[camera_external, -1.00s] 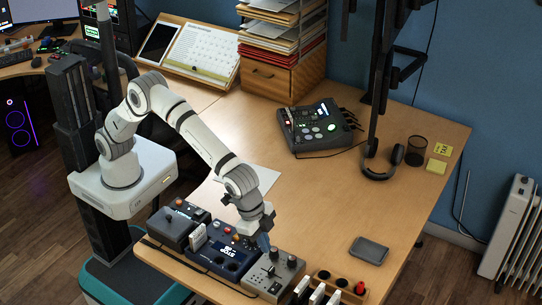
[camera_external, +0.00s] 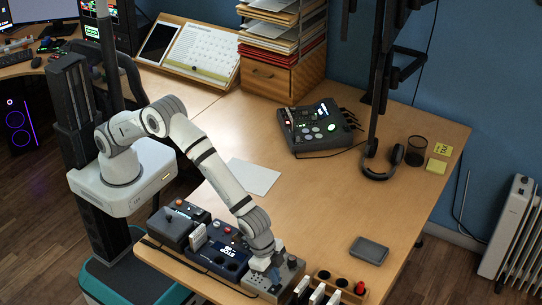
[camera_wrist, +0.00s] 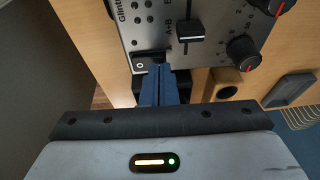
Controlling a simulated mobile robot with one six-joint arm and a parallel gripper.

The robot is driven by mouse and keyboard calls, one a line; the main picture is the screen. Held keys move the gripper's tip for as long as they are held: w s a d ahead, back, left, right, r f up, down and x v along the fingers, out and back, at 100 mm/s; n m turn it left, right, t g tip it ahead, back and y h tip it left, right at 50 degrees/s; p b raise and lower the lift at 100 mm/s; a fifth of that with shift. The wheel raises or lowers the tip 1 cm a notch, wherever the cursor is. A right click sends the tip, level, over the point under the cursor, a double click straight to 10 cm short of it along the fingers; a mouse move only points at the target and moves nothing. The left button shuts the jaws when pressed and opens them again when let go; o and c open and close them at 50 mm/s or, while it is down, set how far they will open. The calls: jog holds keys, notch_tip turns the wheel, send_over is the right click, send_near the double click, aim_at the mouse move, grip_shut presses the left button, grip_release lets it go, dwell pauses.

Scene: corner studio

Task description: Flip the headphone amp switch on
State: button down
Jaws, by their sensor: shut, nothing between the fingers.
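A grey desktop unit with knobs and a slider (camera_wrist: 160,28), printed "Glint…", fills the top of the wrist view; it also stands at the desk's front edge in the external view (camera_external: 292,266). A black rocker switch (camera_wrist: 140,63) marked "O" sits at the unit's near edge. My gripper (camera_wrist: 160,70) is shut and empty, its blue fingertips right at the rocker and covering its right part. I cannot tell whether they touch it or which way it is tilted. In the external view my gripper (camera_external: 274,275) is low over the grey unit.
A dark blue unit (camera_external: 222,252) stands left of the grey one. A wooden holder (camera_external: 345,283) with small items stands to its right, and a grey tray (camera_external: 369,250) lies behind that. A paper sheet (camera_external: 253,178) lies behind the units. The mid desk is clear.

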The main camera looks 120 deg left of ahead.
dwell(0.3)
jog(key=shift+a+f+b, duration=0.1)
jog(key=shift+f+b, duration=0.35)
jog(key=shift+b, duration=0.15)
jog(key=shift+r, duration=0.2)
jog(key=shift+d+r, duration=0.2)
jog(key=shift+d, duration=0.6)
